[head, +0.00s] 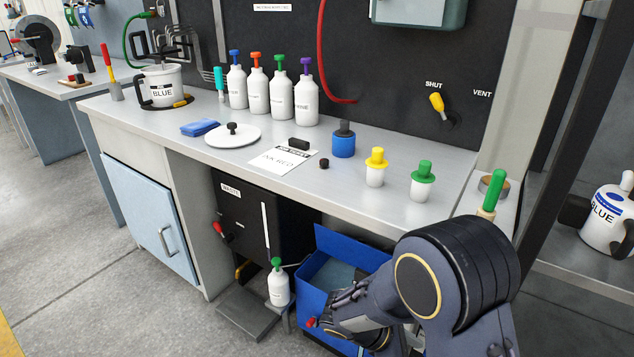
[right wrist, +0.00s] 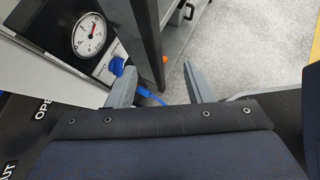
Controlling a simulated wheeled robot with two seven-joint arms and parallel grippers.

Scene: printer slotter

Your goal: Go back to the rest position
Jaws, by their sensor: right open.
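My right arm reaches in from the lower right in the head view, over the edge of an open blue bin (head: 318,240) below the bench. My right gripper (right wrist: 160,75) is open in the right wrist view, its two grey fingers wide apart. Nothing is held between them. Grey floor and part of a blue hose (right wrist: 150,95) show beyond the fingers. In the head view the arm largely hides the gripper's fingertips. My left gripper is in no view.
The grey bench (head: 235,178) carries several white bottles, a labelled pot (head: 162,85), a white lid (head: 232,137) and small capped containers. A white bottle (head: 278,287) stands below, beside the bin. A gauge (right wrist: 89,36) is close to the gripper. Floor at left is clear.

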